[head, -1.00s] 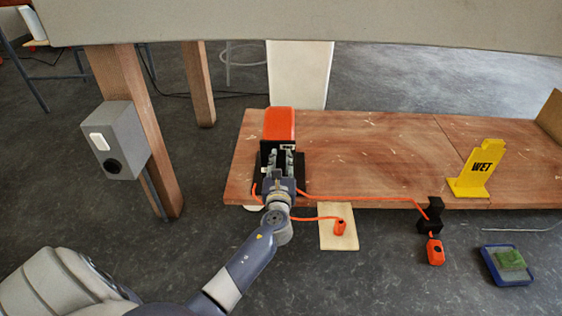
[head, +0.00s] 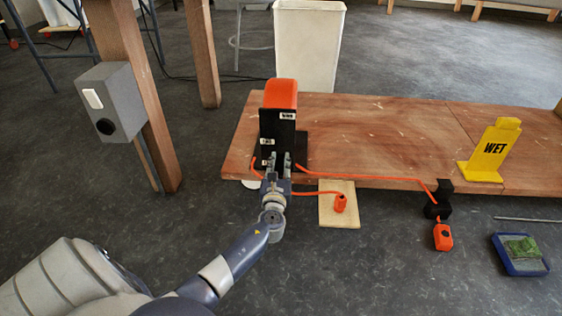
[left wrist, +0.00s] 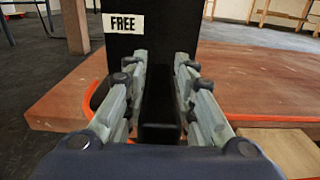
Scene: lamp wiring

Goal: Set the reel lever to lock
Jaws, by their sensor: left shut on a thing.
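The reel is a black housing (head: 279,127) with an orange top (head: 281,93), at the left end of the wooden board. Its black face bears two white labels. The lower left one (head: 267,141) reads FREE in the left wrist view (left wrist: 124,23); the upper right one (head: 287,115) is too small to read surely. My left gripper (head: 276,160) is at the low front of this face, below and right of the FREE label. In the left wrist view its fingers (left wrist: 160,100) are shut on a black bar, the reel lever (left wrist: 158,133). My right gripper is not in view.
An orange cable (head: 370,178) runs along the wooden board (head: 380,130) to a black block (head: 438,205). An orange plug lies on a pale pad (head: 328,215). A yellow WET sign (head: 491,150) stands right. A grey switch box (head: 112,103) is on the left post.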

